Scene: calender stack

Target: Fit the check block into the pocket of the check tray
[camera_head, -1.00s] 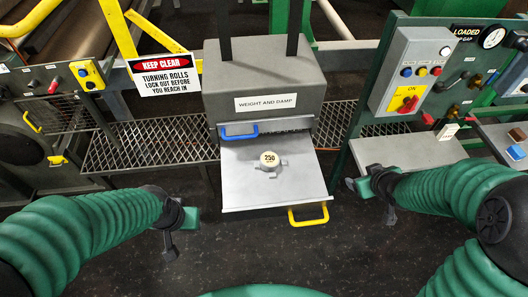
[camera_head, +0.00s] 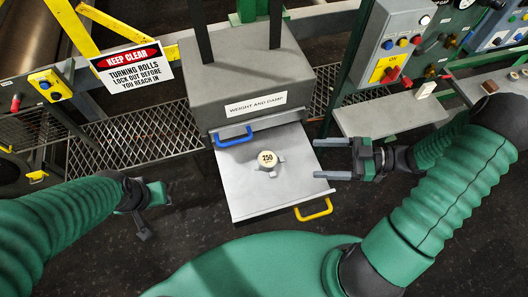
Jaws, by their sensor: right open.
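A grey tray (camera_head: 240,192) with a blue handle and a yellow handle extends from the front of the machine labelled "WEIGHT AND DAMP". A cream round piece marked 250 (camera_head: 267,160) sits near the tray's middle, with grey lugs around its base. I cannot tell whether this tray is the check tray. A cream block (camera_head: 425,90) and a brown block (camera_head: 490,87) are at the right; I cannot tell which thing is the check block. My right gripper (camera_head: 318,158) is open and empty, fingers pointing left at the tray's right edge. My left gripper (camera_head: 142,230) hangs left of the tray, its jaws unclear.
The machine housing (camera_head: 245,75) stands behind the tray. A grey shelf (camera_head: 385,118) lies at the right, below a control box (camera_head: 395,40). A mesh shelf (camera_head: 130,135) and a "KEEP CLEAR" sign (camera_head: 132,68) are at the left. Dark floor lies in front.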

